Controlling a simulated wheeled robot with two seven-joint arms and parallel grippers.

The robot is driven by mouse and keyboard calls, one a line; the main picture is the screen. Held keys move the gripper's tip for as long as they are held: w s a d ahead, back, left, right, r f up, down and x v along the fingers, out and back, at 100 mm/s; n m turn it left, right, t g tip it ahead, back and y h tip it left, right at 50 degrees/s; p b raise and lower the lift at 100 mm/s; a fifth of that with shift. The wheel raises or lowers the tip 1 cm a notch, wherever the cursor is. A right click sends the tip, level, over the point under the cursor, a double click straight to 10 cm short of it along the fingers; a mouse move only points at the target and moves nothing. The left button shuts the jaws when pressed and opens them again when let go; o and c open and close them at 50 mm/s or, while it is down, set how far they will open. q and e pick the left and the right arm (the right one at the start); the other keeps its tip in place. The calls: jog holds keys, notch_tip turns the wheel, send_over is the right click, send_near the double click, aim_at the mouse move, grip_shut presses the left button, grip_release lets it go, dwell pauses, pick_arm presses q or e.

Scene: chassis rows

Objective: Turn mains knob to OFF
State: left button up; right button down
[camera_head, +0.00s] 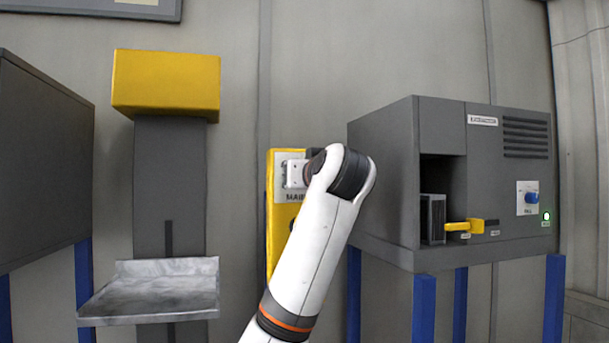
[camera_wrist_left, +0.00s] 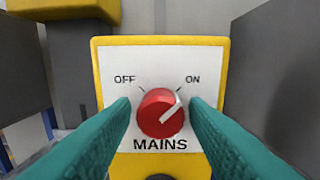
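The red mains knob (camera_wrist_left: 160,114) sits on a white plate in a yellow-edged panel (camera_wrist_left: 160,42), marked OFF at upper left, ON at upper right and MAINS below. Its white pointer is turned to the upper right, towards ON. My left gripper (camera_wrist_left: 160,102) has its teal fingers apart, one on each side of the knob, with small gaps seeming to show. In the head view my white arm covers the knob and most of the yellow panel (camera_head: 271,240); the fingers cannot be made out. My right gripper is not in view.
A grey cabinet (camera_head: 385,160) with a yellow lever (camera_head: 465,226), a blue knob (camera_head: 532,198) and a green light stands close to the right of the panel. A grey post with a yellow top (camera_head: 166,84) and metal tray (camera_head: 150,290) stands left. Another dark cabinet (camera_head: 40,160) is far left.

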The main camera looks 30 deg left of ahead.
pick_arm(q)
jog(key=c, duration=0.7)
jog(key=shift+o, duration=0.2)
jog(key=shift+n, duration=0.3)
jog(key=shift+s+f+n+b, duration=0.1)
jog(key=shift+n+b, duration=0.35)
jog(key=shift+n, duration=3.85)
jog(key=shift+f+n+b, duration=0.1)
jog(key=shift+n+b, duration=0.35)
jog(key=shift+n, duration=4.15)
jog(key=o, duration=1)
jog(key=shift+a, duration=0.1)
